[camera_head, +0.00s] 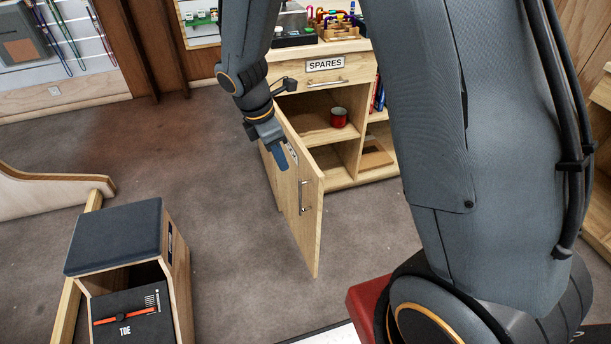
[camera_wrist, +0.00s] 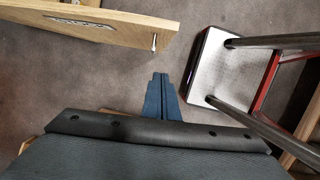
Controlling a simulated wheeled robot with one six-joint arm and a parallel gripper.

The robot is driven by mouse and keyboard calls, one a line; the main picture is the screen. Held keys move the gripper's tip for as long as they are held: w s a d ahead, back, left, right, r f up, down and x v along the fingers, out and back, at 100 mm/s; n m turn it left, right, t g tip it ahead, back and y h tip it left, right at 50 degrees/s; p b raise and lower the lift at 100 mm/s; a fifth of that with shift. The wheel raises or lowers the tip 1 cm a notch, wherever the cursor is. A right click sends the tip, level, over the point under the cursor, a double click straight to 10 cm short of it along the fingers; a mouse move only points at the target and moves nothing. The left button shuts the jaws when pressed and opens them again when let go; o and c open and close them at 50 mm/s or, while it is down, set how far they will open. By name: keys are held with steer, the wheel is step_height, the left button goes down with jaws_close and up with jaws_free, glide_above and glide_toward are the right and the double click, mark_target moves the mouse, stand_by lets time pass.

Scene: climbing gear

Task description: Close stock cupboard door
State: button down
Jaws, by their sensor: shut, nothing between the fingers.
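The stock cupboard door (camera_head: 305,205) is a light wood panel with a metal handle (camera_head: 303,197) and a small label. It stands swung open from the cupboard (camera_head: 345,180), which has a shelf compartment showing inside. My gripper (camera_head: 281,160) is shut and empty, in front of the door's upper part in the head view. In the wrist view my gripper (camera_wrist: 160,82) points over the floor, and the door's top edge (camera_wrist: 100,14) with its handle (camera_wrist: 153,42) lies to the upper left. The gripper appears apart from the door there; contact is not clear in the head view.
A red mug (camera_head: 338,117) stands inside the cupboard. The SPARES drawer (camera_head: 325,66) is above. A padded wooden box (camera_head: 115,237) stands at the left. A step with metal legs (camera_wrist: 213,65) is right of the gripper in the wrist view.

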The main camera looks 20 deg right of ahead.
steer(key=d+f, duration=0.7)
steer(key=f, duration=0.2)
steer(key=shift+w+d+f+p, duration=0.15)
steer(key=shift+w+d+p, duration=0.15)
steer(key=shift+w+p, duration=0.15)
